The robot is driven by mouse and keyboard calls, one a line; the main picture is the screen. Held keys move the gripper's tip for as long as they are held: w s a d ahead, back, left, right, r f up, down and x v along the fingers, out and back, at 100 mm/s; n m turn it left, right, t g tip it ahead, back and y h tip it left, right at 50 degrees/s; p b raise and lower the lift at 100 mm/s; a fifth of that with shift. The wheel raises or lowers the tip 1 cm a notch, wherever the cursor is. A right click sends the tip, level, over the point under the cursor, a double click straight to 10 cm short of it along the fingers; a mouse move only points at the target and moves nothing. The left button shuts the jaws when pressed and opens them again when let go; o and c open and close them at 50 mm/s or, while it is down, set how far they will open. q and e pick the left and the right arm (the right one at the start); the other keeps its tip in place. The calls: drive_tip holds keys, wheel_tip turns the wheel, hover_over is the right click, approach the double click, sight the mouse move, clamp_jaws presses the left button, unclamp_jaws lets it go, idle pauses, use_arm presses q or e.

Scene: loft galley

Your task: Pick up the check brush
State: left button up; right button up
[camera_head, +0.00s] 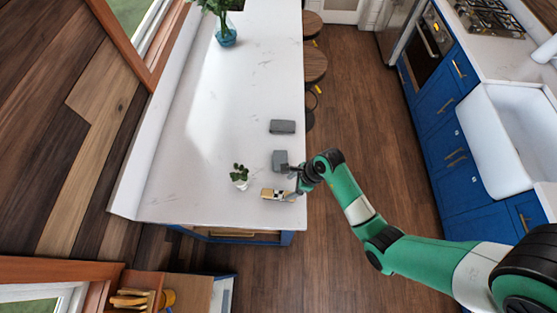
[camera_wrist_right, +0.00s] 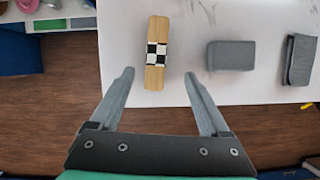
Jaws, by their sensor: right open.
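The check brush (camera_head: 272,193) lies on the white counter near its right front corner. In the right wrist view the brush (camera_wrist_right: 155,70) is a light wooden bar with a black-and-white checked band across its middle. My right gripper (camera_head: 287,181) is at the counter's right edge, beside the brush. In the right wrist view the open, empty jaws (camera_wrist_right: 159,75) have their tips on either side of the brush's near end in the picture; I cannot tell the height gap. My left gripper is not in view.
A grey block (camera_head: 279,158) lies close to my right gripper, with a darker grey folded item (camera_head: 282,127) beyond it. A small potted plant (camera_head: 239,175) stands left of the brush. A blue vase (camera_head: 226,38) stands far off. Stools (camera_head: 315,65) line the right edge. The counter's middle is clear.

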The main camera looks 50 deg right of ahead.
sight(279, 194)
drive_tip(key=x, duration=0.4)
drive_tip(key=shift+w+a+f, duration=0.15)
drive_tip(key=x, duration=0.2)
drive_tip(key=b+x, duration=0.1)
drive_tip(key=x, duration=0.1)
drive_tip(key=shift+a+f, duration=0.1)
drive_tip(key=shift+a, duration=0.3)
drive_tip(key=shift+w+f, duration=0.15)
drive_tip(key=shift+f, duration=0.2)
drive_tip(key=shift+f, duration=0.25)
clamp_jaws()
